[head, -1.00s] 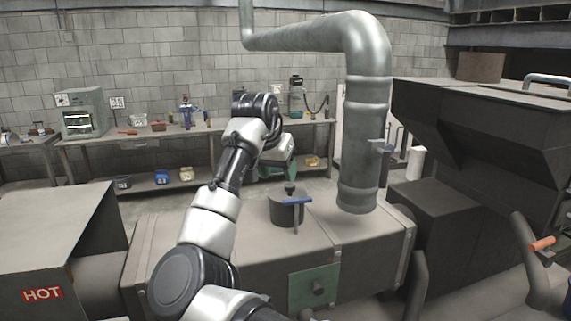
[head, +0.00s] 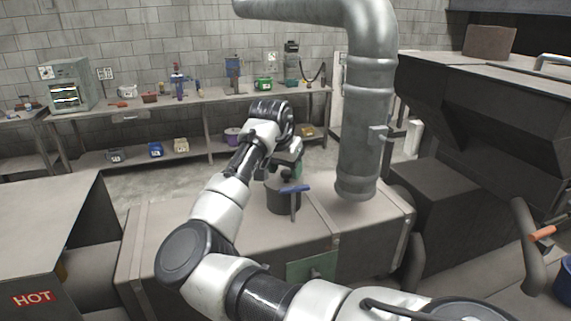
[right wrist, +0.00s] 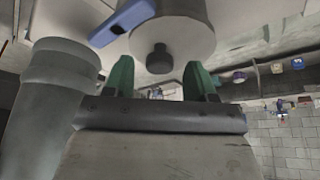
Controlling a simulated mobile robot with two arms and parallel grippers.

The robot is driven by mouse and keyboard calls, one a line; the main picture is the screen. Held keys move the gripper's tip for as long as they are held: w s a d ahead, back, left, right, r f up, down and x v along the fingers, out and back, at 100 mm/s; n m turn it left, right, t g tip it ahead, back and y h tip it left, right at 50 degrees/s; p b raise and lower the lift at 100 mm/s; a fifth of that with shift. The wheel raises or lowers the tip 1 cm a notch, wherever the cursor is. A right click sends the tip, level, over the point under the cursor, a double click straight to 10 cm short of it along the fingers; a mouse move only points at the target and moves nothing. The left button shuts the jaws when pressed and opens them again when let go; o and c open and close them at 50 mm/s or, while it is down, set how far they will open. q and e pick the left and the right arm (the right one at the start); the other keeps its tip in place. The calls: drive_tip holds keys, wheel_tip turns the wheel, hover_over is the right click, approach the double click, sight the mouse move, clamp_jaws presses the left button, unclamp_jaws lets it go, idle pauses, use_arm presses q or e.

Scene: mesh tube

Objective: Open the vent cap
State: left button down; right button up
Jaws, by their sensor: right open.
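The vent cap is a dark grey cylinder (head: 283,200) on top of the long grey duct box. It has a dark knob on top and a blue-handled lever (head: 294,188) at its side. In the right wrist view, tilted, the cap's pale round top (right wrist: 172,35) and dark knob (right wrist: 159,60) show. My right gripper (head: 290,166) is just above and behind the cap in the head view. Its green fingers (right wrist: 160,80) are open, with the knob between them in the picture; I see no contact. The cap looks seated. My left gripper is not in view.
A thick metal pipe (head: 368,130) rises from the duct box (head: 330,215) right of the cap. A dark machine (head: 465,110) stands at right. A box marked HOT (head: 33,298) is at left. A workbench (head: 215,98) with tools runs along the back wall.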

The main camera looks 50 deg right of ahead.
drive_tip(key=shift+d+f, duration=0.1)
drive_tip(key=shift+f, duration=0.3)
drive_tip(key=shift+c, duration=1.4)
clamp_jaws()
